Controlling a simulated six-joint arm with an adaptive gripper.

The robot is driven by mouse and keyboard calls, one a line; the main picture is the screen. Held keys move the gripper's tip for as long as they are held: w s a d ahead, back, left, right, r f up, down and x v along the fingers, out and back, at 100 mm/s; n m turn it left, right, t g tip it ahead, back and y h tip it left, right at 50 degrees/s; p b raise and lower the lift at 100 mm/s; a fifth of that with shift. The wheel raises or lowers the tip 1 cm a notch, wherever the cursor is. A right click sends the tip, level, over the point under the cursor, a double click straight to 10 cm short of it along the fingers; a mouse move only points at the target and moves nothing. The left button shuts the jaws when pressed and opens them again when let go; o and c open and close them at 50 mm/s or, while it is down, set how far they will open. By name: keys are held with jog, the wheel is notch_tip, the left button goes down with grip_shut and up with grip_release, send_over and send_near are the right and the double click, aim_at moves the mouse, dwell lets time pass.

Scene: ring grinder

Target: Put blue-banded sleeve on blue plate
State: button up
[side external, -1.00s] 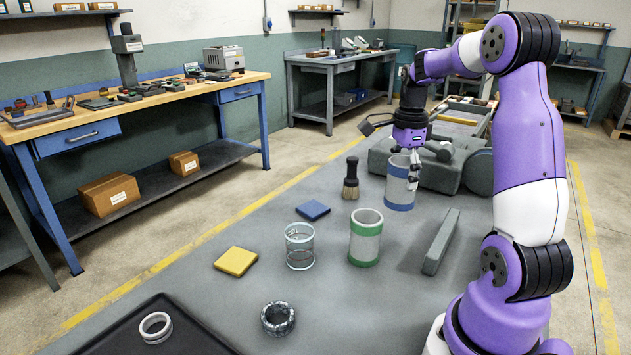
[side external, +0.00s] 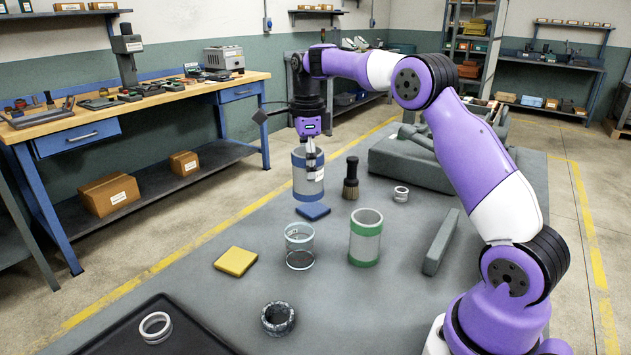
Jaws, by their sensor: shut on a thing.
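The blue-banded sleeve (side external: 301,178), a grey upright tube with blue bands, is held by my gripper (side external: 315,172). My gripper is shut on the sleeve's wall at its right side. The blue plate (side external: 313,211) is a small flat square on the grey table. The sleeve shows just behind and above the plate in the picture, its lower edge close to the plate's far left edge. I cannot tell for sure how high the sleeve is above the table.
A brush (side external: 351,180) stands right of the sleeve. A green-banded sleeve (side external: 365,238), a clear cylinder (side external: 299,247), a yellow plate (side external: 236,261), a dark ring (side external: 278,319), a grey bar (side external: 441,242) and a small light ring (side external: 401,194) are on the table. A dark tray (side external: 190,335) holds a white ring (side external: 155,326).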

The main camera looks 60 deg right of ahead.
jog(key=d+f, duration=0.4)
jog(key=d, duration=0.2)
send_over(323, 211)
jog(key=shift+f, duration=2)
jog(key=o, duration=1)
jog(key=shift+f, duration=0.15)
jog(key=shift+o, duration=0.2)
